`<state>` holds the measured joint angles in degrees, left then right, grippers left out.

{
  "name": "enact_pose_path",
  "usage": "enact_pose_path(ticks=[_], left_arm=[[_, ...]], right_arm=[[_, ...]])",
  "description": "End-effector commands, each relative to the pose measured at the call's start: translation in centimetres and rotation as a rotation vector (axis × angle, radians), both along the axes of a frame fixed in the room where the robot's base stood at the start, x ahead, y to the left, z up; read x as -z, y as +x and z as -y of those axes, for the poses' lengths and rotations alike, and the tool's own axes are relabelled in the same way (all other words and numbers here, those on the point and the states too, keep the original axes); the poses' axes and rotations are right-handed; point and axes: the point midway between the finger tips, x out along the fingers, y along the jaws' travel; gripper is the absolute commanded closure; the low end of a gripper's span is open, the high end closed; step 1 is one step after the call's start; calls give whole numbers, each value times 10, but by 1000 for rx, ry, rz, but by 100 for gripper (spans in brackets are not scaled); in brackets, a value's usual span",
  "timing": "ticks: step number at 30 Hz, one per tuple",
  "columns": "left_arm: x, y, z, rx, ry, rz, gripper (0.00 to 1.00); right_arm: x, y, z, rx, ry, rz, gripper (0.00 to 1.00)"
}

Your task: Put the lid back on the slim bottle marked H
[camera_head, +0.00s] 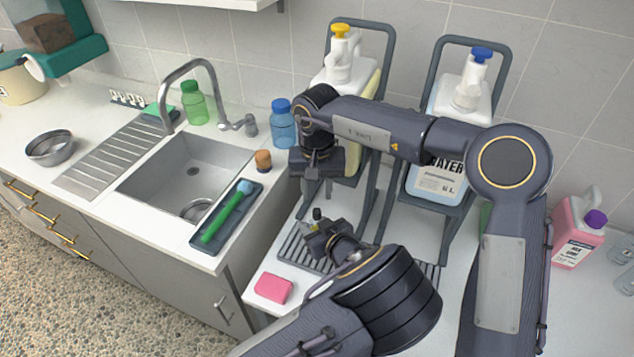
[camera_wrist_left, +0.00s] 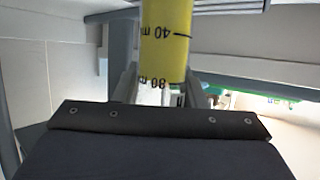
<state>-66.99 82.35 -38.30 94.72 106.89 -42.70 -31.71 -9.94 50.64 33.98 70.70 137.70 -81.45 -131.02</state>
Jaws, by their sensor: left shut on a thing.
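My left gripper (camera_head: 314,228) is low over the grey slatted drain area and is shut on a slim yellow-filled container with volume marks. The slim container (camera_wrist_left: 166,40) fills the upper middle of the left wrist view, between the two fingers (camera_wrist_left: 160,92). In the head view only a small dark top (camera_head: 317,213) shows above the gripper. I see no letter H on it. My right gripper (camera_head: 318,178) points down just above the left one; its fingertips are small and dark, so its opening is unclear. I cannot make out a separate lid.
A pink sponge (camera_head: 274,288) lies near the counter's front edge. A dark tray (camera_head: 212,238) holds a green brush beside the sink (camera_head: 165,190). Two large pump jugs (camera_head: 462,105) stand in racks behind my arms. A blue-capped bottle (camera_head: 283,128) stands left of my right gripper.

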Motion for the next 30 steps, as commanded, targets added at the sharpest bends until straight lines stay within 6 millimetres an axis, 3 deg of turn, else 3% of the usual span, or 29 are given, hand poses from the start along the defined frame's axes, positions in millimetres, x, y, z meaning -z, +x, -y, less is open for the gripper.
enact_pose_path(ticks=[6, 12, 23, 30], left_arm=[[0, 0, 0, 0, 0, 0, 100], [0, 0, 0, 0, 0, 0, 100], [0, 0, 0, 0, 0, 0, 100], [0, 0, 0, 0, 0, 0, 100]], right_arm=[[36, -1, 1, -1, -2, -3, 65], [57, 0, 0, -1, -1, 0, 65], [63, 0, 0, 0, 0, 1, 65], [63, 0, 0, 0, 0, 1, 92]])
